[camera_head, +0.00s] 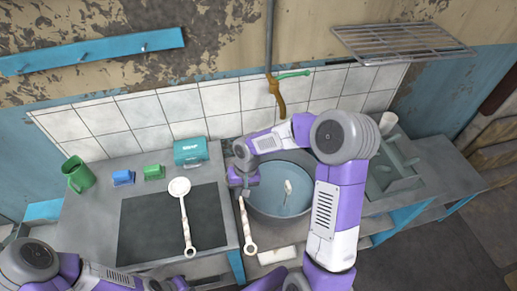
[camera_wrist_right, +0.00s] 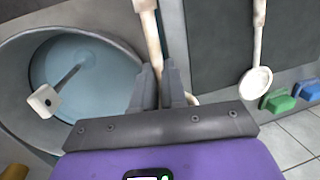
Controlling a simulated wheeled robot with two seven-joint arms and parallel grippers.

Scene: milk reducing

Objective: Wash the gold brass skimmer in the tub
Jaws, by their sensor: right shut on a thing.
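A tan, gold-toned skimmer (camera_head: 245,222) lies along the counter strip left of the tub (camera_head: 308,212), its ringed end toward the front. My right gripper (camera_head: 246,188) is shut on its handle; the handle also shows between the fingers in the right wrist view (camera_wrist_right: 151,35). Its far end is mostly hidden behind the fingers (camera_wrist_right: 164,88). The round grey tub holds bluish water. A thin tool with a pale, square, holed end (camera_wrist_right: 43,102) stands tilted in the tub. My left arm shows at the lower left, but its gripper is not visible.
A whitish ladle-like tool (camera_head: 184,215) lies on the black stovetop (camera_head: 150,225). A green mug (camera_head: 77,175), blue block (camera_head: 123,178), green block (camera_head: 154,172) and teal box (camera_head: 190,151) stand at the back left. A tap (camera_head: 276,95) hangs above the tub.

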